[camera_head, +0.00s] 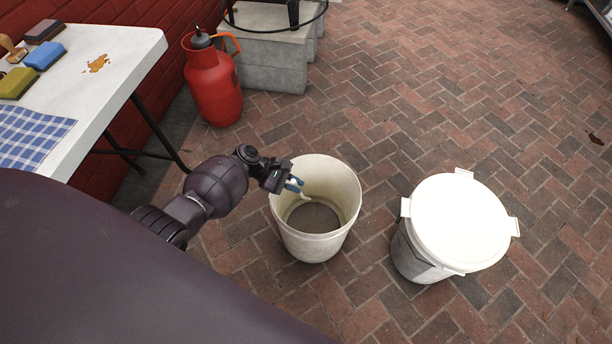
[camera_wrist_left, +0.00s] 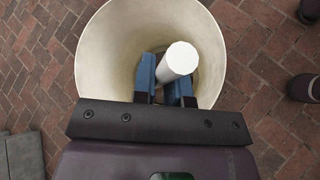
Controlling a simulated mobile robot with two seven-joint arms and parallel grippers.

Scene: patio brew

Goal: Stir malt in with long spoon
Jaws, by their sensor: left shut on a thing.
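A white open bucket (camera_head: 345,190) stands on the brick floor with grey-brown contents (camera_head: 314,217) low inside. My left gripper (camera_head: 294,183) is over the left part of its opening. Its blue fingers (camera_wrist_left: 166,87) are shut on a white rod-like handle, which I take for the long spoon (camera_wrist_left: 178,60). In the head view, a short white piece of the spoon (camera_head: 303,194) shows below the fingers inside the bucket. The spoon's lower end is hidden, so I cannot tell whether it touches the contents. In the wrist view the bucket (camera_wrist_left: 105,45) surrounds the fingers. My right gripper is not seen.
A lidded bin (camera_head: 460,222) stands to the right of the bucket. A red gas bottle (camera_head: 213,85) and grey blocks (camera_head: 270,65) stand behind. A white table (camera_head: 115,75) at left holds brushes and a checked cloth (camera_head: 30,135). Open brick floor lies behind and right.

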